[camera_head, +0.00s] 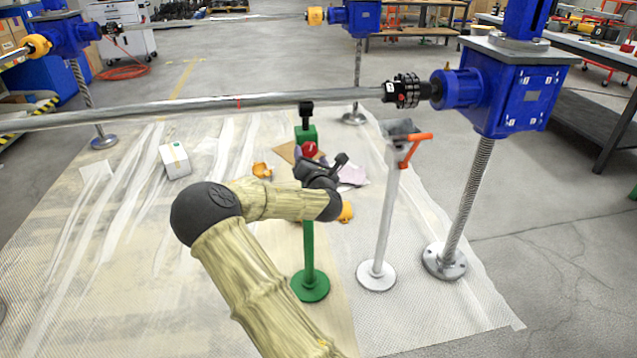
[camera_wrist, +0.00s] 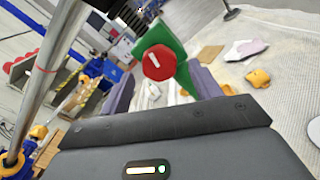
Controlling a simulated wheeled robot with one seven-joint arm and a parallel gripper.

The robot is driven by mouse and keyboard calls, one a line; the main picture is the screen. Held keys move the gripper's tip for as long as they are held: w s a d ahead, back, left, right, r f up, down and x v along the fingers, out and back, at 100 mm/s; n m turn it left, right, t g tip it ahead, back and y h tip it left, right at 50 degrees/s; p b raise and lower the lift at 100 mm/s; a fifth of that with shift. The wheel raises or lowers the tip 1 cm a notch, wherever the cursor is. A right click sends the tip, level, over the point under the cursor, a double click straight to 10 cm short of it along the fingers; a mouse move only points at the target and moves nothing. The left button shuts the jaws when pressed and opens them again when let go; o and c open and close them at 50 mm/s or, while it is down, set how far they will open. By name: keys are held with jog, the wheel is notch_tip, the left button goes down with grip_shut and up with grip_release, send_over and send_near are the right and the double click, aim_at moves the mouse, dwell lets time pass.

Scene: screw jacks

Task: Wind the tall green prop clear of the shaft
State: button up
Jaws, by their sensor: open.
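The tall green prop (camera_head: 309,245) stands upright on a round green base, with a green head and a black top piece. Its top meets the lower edge of the long grey shaft (camera_head: 250,101) in the head view; I cannot tell whether they touch. A red knob (camera_head: 309,149) sits on the head's side. My gripper (camera_head: 308,161) is just below and in front of that knob, and hides part of the post. In the wrist view the red knob (camera_wrist: 158,64) lies ahead, between the open fingers (camera_wrist: 160,80), with the green head (camera_wrist: 172,42) behind it. The fingers hold nothing.
A grey prop with an orange handle (camera_head: 416,139) stands just right of the green one. Beyond it is a blue screw jack (camera_head: 512,92) on a threaded column. A white box (camera_head: 175,160) and scraps lie on the sheeted floor.

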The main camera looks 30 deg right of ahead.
jog(key=p+v, duration=0.2)
jog(key=v, duration=1.3)
jog(key=shift+p, duration=0.4)
